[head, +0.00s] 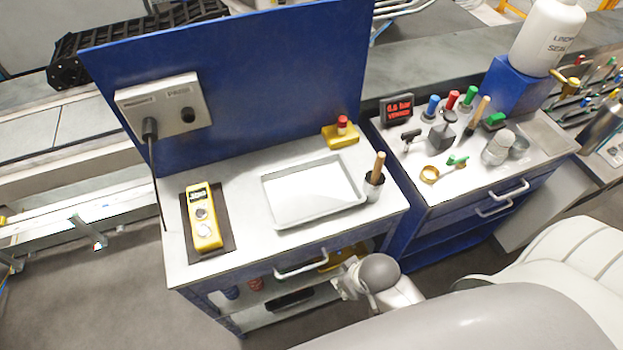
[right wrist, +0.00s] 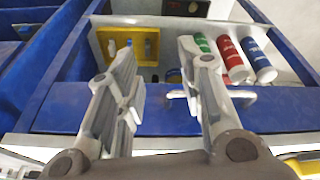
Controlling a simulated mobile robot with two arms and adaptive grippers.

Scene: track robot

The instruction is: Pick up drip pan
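The drip pan looks to be the shallow grey rectangular tray (head: 316,213) with a bright white floor, lying flat on the workbench top in the head view. My right gripper (head: 347,284) is in front of the bench's front edge, below and right of the tray, apart from it. In the right wrist view my right gripper (right wrist: 167,72) is open, its two fingers wide apart with nothing between them. They point at the bench's blue front and shelf. I cannot make out the tray there. My left gripper is not in view.
A yellow meter (head: 203,222) lies left of the tray. A cup with a wooden-handled brush (head: 375,180) stands close at its right, and a yellow block with a red knob (head: 341,134) behind it. A drawer handle (head: 301,268) juts out in front. Coloured cans (right wrist: 231,58) sit on the shelf.

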